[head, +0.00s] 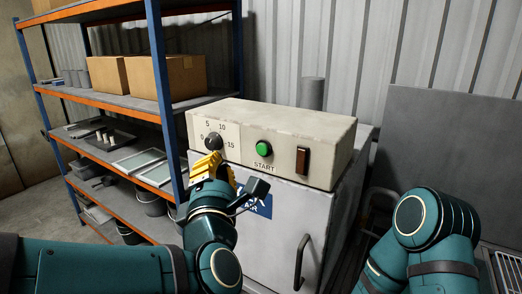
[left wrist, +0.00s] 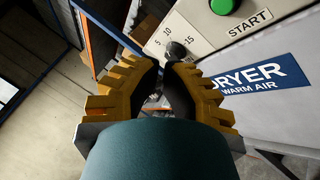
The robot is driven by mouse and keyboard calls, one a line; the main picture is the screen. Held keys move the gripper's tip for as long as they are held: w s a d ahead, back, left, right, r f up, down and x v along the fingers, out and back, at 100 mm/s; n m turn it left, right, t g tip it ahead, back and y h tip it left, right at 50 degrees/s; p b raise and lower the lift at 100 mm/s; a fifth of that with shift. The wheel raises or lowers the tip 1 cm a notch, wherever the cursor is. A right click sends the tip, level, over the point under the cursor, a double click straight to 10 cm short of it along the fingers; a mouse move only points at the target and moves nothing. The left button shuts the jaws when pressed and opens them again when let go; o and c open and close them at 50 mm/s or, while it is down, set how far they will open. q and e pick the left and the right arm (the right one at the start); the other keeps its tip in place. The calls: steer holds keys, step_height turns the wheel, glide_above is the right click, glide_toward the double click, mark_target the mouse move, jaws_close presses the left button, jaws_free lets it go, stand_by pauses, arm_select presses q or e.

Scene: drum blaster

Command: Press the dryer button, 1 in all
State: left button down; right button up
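The dryer (head: 275,235) is a grey cabinet with a cream control box (head: 290,125) on top. Its round green button (head: 264,148) is marked START; it also shows at the top edge of the left wrist view (left wrist: 222,4). A black dial (head: 214,141) is left of the button. My left gripper (head: 214,165), with yellow toothed fingers, is just below the dial, left of and below the button, apart from the button. In the left wrist view the fingertips (left wrist: 164,68) come close together with nothing held, and the gripper looks shut. My right gripper is out of view.
A dark red rocker switch (head: 302,160) is right of the button. A blue label (left wrist: 255,77) and a door handle (head: 301,262) are on the dryer's front. A blue and orange shelf (head: 130,105) with boxes stands left. A grey panel (head: 450,140) stands right.

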mark_target(262, 149)
arm_select(q)
steer(key=w+d, duration=0.1)
steer(key=w, duration=0.1)
steer(key=w+d, duration=0.4)
steer(key=w, duration=0.1)
steer(key=shift+d+p, duration=0.1)
steer(key=shift+p, duration=0.25)
steer(key=c, duration=1.7)
jaws_free()
jaws_close()
steer(key=shift+w, duration=0.1)
